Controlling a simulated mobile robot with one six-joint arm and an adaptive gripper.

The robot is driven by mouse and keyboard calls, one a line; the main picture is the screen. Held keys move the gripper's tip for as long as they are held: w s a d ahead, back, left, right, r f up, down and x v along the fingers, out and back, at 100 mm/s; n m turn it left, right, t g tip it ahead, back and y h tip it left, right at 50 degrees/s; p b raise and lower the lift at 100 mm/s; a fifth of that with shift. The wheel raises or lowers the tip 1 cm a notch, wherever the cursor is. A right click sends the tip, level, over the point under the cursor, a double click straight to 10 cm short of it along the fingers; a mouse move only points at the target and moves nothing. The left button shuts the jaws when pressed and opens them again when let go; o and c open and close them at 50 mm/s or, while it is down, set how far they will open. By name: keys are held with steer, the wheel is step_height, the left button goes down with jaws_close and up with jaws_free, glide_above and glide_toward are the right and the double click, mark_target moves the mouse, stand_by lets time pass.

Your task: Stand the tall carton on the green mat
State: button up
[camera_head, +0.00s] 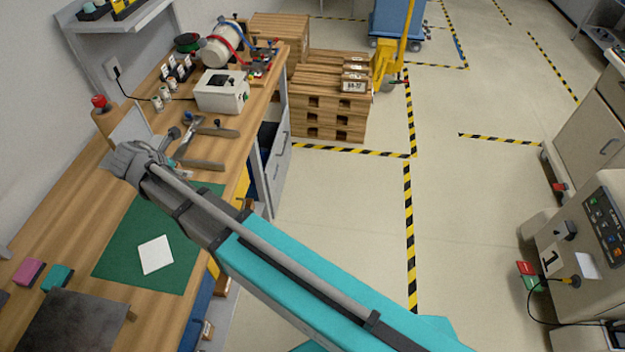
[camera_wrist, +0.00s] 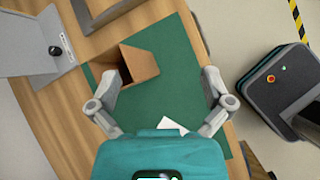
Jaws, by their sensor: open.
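My gripper (camera_wrist: 160,75) is open and empty in the wrist view, with its two fingers spread wide. A brown box (camera_wrist: 146,63) with a dark open side, which looks like the carton, is ahead of the fingers, nearer the left one. It overlaps the edge of the green mat (camera_wrist: 182,62); I cannot tell whether it stands or lies. In the head view my gripper (camera_head: 132,160) is over the bench beyond the far left part of the mat (camera_head: 120,262). The carton is not clearly visible there, perhaps behind my arm.
A white square card (camera_head: 155,255) lies on the mat. Pink (camera_head: 28,272) and teal (camera_head: 57,278) blocks and a dark slab (camera_head: 75,325) are at the near left of the bench. Tools (camera_head: 205,132) and a white machine (camera_head: 221,91) are farther along.

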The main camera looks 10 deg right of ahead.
steer(key=s+d+f+m+g, duration=0.1)
steer(key=d+m+g, duration=0.1)
steer(key=d+m, duration=0.65)
steer(key=s+d+f+m+g, duration=0.15)
steer(key=d+m, duration=0.25)
steer(key=d, duration=0.9)
steer(key=s+d+m+g+y, duration=0.1)
steer(key=s+d+m+y, duration=0.1)
steer(key=s+d+m, duration=0.2)
steer(key=s+d+f+m+g+y, duration=0.1)
steer(key=s+d+m, duration=0.3)
steer(key=d+m, duration=0.6)
steer(key=shift+s+d+f+g+y, duration=0.35)
steer(key=shift+d+g, duration=0.3)
steer(key=shift+d, duration=0.45)
step_height(320, 180, down, 4)
steer(key=b, duration=0.3)
steer(key=shift+r+b, duration=0.25)
steer(key=shift+b, duration=0.1)
